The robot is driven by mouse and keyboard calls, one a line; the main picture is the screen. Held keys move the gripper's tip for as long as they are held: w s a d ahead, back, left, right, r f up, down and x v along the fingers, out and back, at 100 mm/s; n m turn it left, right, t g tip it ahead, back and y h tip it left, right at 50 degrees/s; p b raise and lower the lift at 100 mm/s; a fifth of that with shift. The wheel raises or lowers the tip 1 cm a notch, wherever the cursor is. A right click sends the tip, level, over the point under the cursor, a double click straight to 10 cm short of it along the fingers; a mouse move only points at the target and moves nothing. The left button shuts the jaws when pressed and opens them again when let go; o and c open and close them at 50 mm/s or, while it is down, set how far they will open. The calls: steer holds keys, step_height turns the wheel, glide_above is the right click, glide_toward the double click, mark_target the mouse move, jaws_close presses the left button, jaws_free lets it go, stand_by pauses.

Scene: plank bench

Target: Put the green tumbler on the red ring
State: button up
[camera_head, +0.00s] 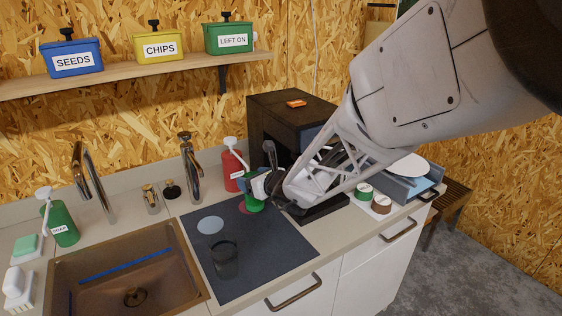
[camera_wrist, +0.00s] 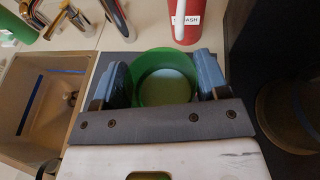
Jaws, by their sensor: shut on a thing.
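The green tumbler (camera_head: 255,205) is held upright in my gripper (camera_head: 264,184) at the back of the dark mat. In the wrist view, the tumbler (camera_wrist: 164,76) shows from above as an open green cup between the two blue-grey fingers of my gripper (camera_wrist: 163,74), which are shut on its sides. A small part of the red ring (camera_head: 243,208) shows on the mat, just left of the tumbler's lower part. The tumbler and gripper hide the rest of the ring. I cannot tell whether the tumbler's base touches the mat.
A red bottle (camera_head: 233,170) with a white pump stands close behind the tumbler. A dark tumbler (camera_head: 225,260) and a grey-blue disc (camera_head: 210,225) are nearer on the mat (camera_head: 270,255). A black cabinet (camera_head: 270,115) stands behind; the sink (camera_head: 125,270) is left.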

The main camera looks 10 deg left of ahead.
steer(key=w+a, duration=0.3)
steer(key=w, duration=0.2)
steer(key=shift+a+f, duration=0.15)
steer(key=shift+f, duration=0.1)
steer(key=shift+f, duration=0.1)
steer(key=shift+f, duration=1.65)
steer(key=shift+f, duration=0.15)
steer(key=o, duration=1.2)
steer(key=shift+c, duration=0.2)
steer(key=v, duration=1.2)
